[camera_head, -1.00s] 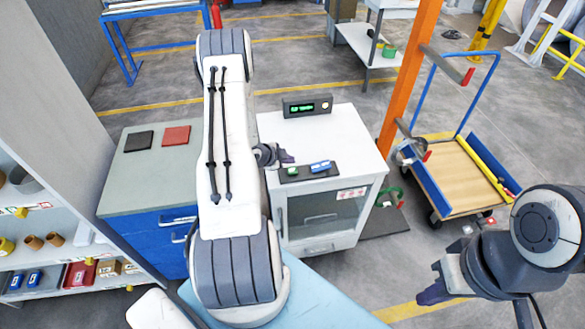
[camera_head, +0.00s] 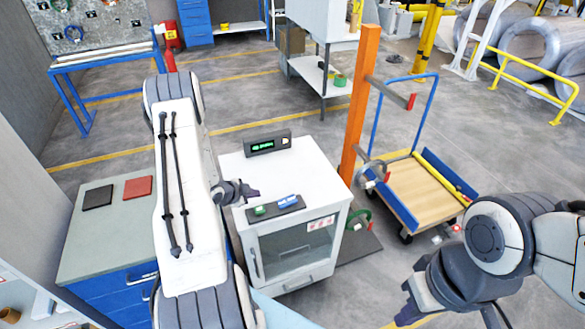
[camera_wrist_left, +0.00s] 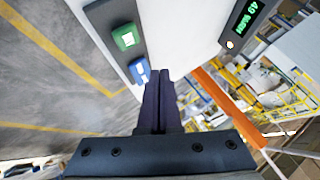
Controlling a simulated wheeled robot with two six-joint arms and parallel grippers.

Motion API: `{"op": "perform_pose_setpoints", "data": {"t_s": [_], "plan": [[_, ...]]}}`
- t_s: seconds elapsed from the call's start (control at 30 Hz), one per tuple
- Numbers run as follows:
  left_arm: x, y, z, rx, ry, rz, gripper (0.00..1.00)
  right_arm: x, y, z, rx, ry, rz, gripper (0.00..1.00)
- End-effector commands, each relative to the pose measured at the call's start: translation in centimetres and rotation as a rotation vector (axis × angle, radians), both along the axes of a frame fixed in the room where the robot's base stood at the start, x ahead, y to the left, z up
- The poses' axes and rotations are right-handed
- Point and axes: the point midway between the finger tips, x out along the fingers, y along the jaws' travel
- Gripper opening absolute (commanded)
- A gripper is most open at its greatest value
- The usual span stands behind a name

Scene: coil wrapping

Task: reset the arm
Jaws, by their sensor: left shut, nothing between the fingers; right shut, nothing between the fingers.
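My left arm comes in from the lower left. Its gripper (camera_head: 243,192) is shut and empty, beside the white cabinet's black pad. In the left wrist view its dark fingers (camera_wrist_left: 158,100) are together, close to the blue block. My right gripper (camera_head: 410,308) is at the lower right, over the floor.
A white cabinet (camera_head: 325,185) bears a black pad (camera_head: 273,210) with a green block (camera_head: 260,210) and a blue block (camera_head: 288,201), and a display box (camera_head: 268,145). An orange post (camera_head: 361,100) and a cart (camera_head: 425,190) stand right. A blue drawer unit (camera_head: 75,240) stands left.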

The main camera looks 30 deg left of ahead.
Motion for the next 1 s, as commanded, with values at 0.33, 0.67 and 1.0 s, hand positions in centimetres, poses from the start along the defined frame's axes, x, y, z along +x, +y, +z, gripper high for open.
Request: {"op": "perform_pose_setpoints", "data": {"t_s": [0.33, 0.67, 1.0], "plan": [[2.3, -2.5, 2.0, 0.024, 0.061, -0.002, 0.0, 0.0, 0.0, -0.7, 0.0, 0.0, 0.004, 0.0], [2.5, -19.7, 12.0, 0.032, 0.307, 0.114, 0.0, 0.0, 0.0, -3.3, 0.0, 0.0, 0.003, 0.0], [-15.0, -35.8, 18.3, -0.088, 0.603, 0.19, 0.0, 0.0, 0.0, -5.7, 0.0, 0.0, 0.002, 0.0]]}}
